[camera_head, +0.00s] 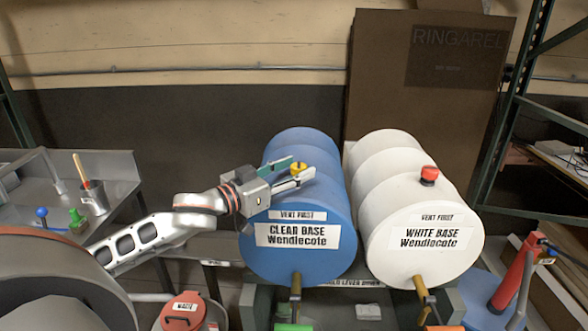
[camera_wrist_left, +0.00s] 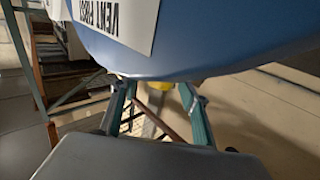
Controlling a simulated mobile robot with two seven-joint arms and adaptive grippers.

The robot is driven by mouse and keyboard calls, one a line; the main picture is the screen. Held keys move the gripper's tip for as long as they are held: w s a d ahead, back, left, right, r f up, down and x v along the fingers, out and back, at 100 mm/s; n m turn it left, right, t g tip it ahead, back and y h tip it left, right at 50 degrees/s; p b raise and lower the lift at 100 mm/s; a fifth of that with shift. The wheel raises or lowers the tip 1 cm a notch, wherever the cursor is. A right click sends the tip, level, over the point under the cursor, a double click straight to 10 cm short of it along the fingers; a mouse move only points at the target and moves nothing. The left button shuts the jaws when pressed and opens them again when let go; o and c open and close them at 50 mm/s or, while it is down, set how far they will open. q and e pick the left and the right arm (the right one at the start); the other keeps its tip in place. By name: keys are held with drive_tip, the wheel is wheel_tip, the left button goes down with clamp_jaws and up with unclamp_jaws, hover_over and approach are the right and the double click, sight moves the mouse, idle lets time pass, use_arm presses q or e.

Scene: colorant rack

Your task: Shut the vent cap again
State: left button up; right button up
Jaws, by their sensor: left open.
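The blue drum (camera_head: 335,215), labelled CLEAR BASE, lies on its side with a yellow vent cap (camera_head: 298,166) on top. The white drum (camera_head: 405,205) beside it has a red vent cap (camera_head: 429,175) on top. My left gripper (camera_head: 300,168) is open at the yellow cap, with one finger on its far side and one on its near side. My right gripper is not in view.
Brass taps (camera_head: 295,290) stick out from the drum fronts. A red waste container (camera_head: 182,311) stands at the lower left. A red lever tool (camera_head: 512,270) stands at the right. A metal bench (camera_head: 120,180) holds a cup with a wooden-handled tool.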

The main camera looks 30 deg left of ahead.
use_arm(q)
drive_tip(key=c, duration=1.1)
